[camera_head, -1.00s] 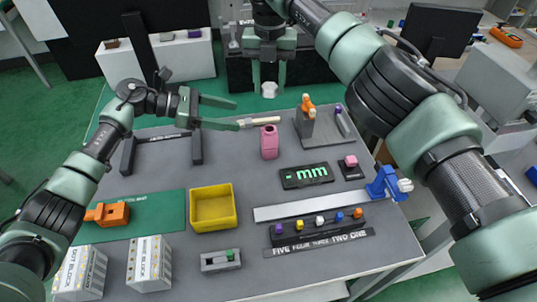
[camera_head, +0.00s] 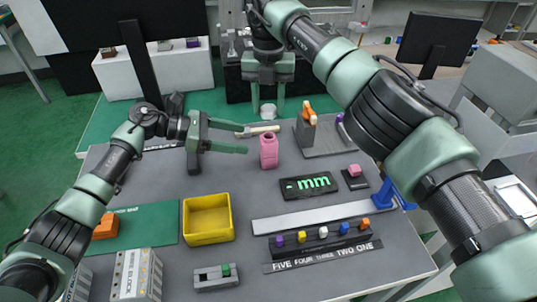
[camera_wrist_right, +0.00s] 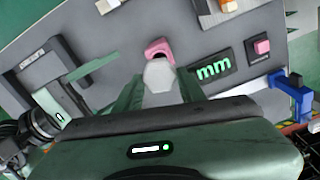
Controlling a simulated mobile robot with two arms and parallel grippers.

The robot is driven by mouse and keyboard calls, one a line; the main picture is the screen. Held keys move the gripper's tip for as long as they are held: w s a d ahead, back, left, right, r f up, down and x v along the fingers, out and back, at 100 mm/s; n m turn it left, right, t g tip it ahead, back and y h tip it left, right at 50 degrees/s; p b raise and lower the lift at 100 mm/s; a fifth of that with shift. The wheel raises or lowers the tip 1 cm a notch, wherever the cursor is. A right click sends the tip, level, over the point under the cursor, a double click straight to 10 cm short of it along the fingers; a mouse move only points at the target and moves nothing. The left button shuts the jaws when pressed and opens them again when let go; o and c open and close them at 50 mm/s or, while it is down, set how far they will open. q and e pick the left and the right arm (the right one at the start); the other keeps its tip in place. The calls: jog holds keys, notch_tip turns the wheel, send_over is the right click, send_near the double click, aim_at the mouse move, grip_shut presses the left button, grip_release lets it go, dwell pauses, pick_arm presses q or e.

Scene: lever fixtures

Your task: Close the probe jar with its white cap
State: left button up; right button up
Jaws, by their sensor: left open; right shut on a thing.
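The pink probe jar (camera_head: 268,151) stands upright on the grey table; the wrist view shows its mouth (camera_wrist_right: 157,46) dark and uncovered. My right gripper (camera_head: 269,108) is shut on the white cap (camera_wrist_right: 159,76). In the head view the cap (camera_head: 268,112) hangs above and behind the jar, apart from it. In the wrist view the cap overlaps the near side of the jar's mouth. My left gripper (camera_head: 245,139) is open and empty, just left of the jar, fingers pointing at it. A cream stick (camera_head: 263,129) shows behind the jar; whether the left finger touches it is unclear.
Right of the jar is a grey stand (camera_head: 308,131) with orange pieces. A green-lit "mm" display (camera_head: 308,186), a pink-topped block (camera_head: 354,176) and a yellow bin (camera_head: 208,219) stand nearer. The table directly in front of the jar is clear.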

aim_at(261, 142)
pick_arm(q)
jog(key=x, duration=0.9)
jog(key=shift+w+d+f, duration=0.1)
jog(key=shift+d, duration=0.15)
grip_shut()
